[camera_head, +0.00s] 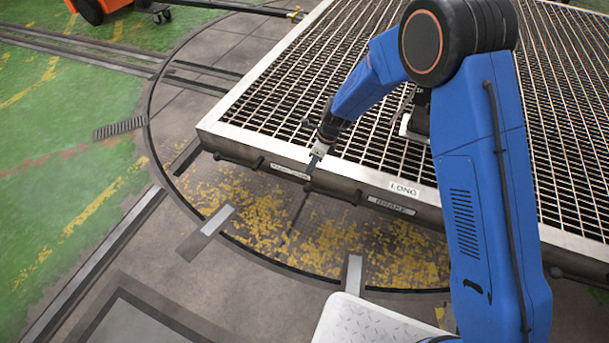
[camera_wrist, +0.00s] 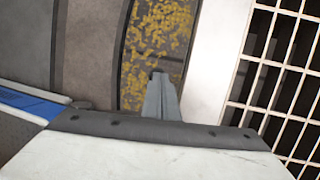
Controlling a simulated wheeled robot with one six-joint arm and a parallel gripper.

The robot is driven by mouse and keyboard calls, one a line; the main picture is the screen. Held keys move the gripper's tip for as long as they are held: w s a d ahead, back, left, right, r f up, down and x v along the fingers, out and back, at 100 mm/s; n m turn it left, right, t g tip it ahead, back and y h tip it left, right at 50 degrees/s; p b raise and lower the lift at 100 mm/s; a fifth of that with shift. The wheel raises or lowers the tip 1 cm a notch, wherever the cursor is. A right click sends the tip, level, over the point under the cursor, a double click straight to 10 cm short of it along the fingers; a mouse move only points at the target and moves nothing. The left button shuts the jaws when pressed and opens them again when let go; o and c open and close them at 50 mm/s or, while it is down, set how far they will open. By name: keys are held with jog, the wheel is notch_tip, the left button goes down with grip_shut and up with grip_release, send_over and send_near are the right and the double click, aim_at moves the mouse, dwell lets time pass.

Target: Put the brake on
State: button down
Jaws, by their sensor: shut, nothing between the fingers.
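The brake label (camera_head: 391,205) is a small plate on the front side of the raised grated deck (camera_head: 300,85). A dark knob (camera_head: 357,197) sticks out just left of it; I cannot tell whether it is the brake control. My gripper (camera_head: 312,166) is shut and empty, pointing down at the deck's front edge, left of the brake label and close to another small label (camera_head: 290,171). A thin dark line runs below it; I cannot tell whether it is a rod or a shadow. In the wrist view my shut fingers (camera_wrist: 158,88) are beside the deck's pale rim (camera_wrist: 212,65).
A plate reading LONG (camera_head: 404,190) is on the rim. More dark knobs (camera_head: 258,162) line the deck's side. Below lies the round turntable floor with worn yellow paint (camera_head: 340,240). Green floor (camera_head: 70,150) is open at left; an orange vehicle (camera_head: 115,5) stands far back.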

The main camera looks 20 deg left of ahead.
notch_tip(320, 180, up, 8)
jog(key=w, duration=0.1)
jog(key=shift+w+d+r, duration=0.25)
jog(key=shift+w, duration=0.1)
dwell(0.3)
jog(key=s+d+r+n+t, duration=0.2)
jog(key=d+r+n, duration=0.2)
jog(key=d+r, duration=1.05)
jog(key=s+d+r+n+t, duration=0.15)
jog(key=d+r+n, duration=0.35)
jog(key=d+r, duration=0.9)
jog(key=s+d+n+t+h, duration=0.3)
jog(key=s+d+n, duration=0.5)
jog(key=s+d, duration=1.6)
jog(key=shift+s+d+r+n, duration=0.15)
jog(key=shift+s+d+n, duration=0.2)
jog(key=shift+d, duration=0.7)
